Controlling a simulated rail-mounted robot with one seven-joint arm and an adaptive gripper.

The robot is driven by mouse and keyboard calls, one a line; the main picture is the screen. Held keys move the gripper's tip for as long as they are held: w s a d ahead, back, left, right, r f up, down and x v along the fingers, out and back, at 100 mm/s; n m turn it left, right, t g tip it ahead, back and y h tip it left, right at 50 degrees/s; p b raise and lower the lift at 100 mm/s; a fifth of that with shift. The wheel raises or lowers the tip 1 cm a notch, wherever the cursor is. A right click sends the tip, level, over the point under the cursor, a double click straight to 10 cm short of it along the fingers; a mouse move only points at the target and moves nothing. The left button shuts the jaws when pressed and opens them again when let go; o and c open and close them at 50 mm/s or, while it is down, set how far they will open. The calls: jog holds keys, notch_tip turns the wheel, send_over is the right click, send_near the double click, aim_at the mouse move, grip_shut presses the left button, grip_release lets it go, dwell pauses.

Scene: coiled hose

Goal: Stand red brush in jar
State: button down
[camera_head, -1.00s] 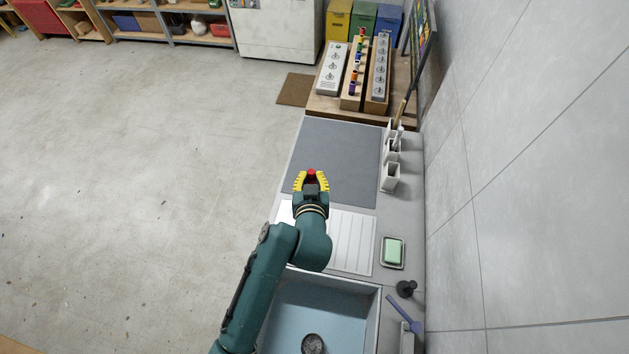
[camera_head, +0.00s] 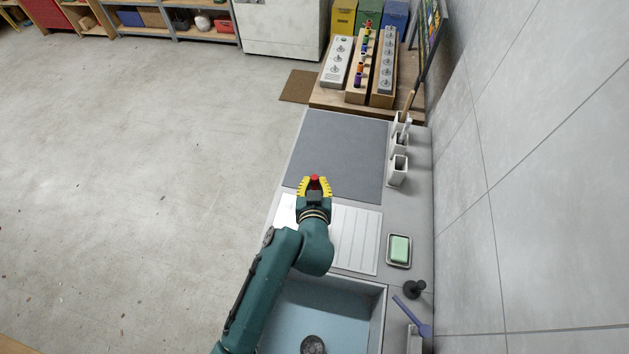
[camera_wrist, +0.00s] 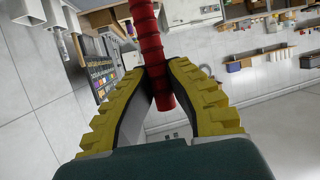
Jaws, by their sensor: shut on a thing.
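My gripper (camera_head: 315,187) is shut on the red brush, whose ribbed red handle (camera_wrist: 147,45) stands between the yellow fingers in the wrist view. In the head view only its small red end (camera_head: 315,179) shows; the rest is hidden. The gripper is over the counter near the front edge of the grey mat. Several white square jars stand in a row along the wall, right of the gripper and apart from it. The nearest jar (camera_head: 398,171) looks empty. The middle jar (camera_head: 399,144) is behind it, and the far jar (camera_head: 400,122) has a wooden-handled tool in it.
The grey mat (camera_head: 340,150) is bare. A ribbed white drainboard (camera_head: 355,240), a green soap in a dish (camera_head: 399,249), a black stopper-like object (camera_head: 414,289) and a blue brush (camera_head: 411,315) are nearer. The sink (camera_head: 325,305) is below my arm. Wooden blocks with pegs (camera_head: 360,65) stand beyond.

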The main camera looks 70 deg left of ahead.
jog(key=shift+f+b, duration=2.55)
jog(key=shift+f, duration=0.75)
jog(key=c, duration=1.1)
grip_release()
jog(key=v, duration=1.2)
jog(key=shift+s, duration=0.1)
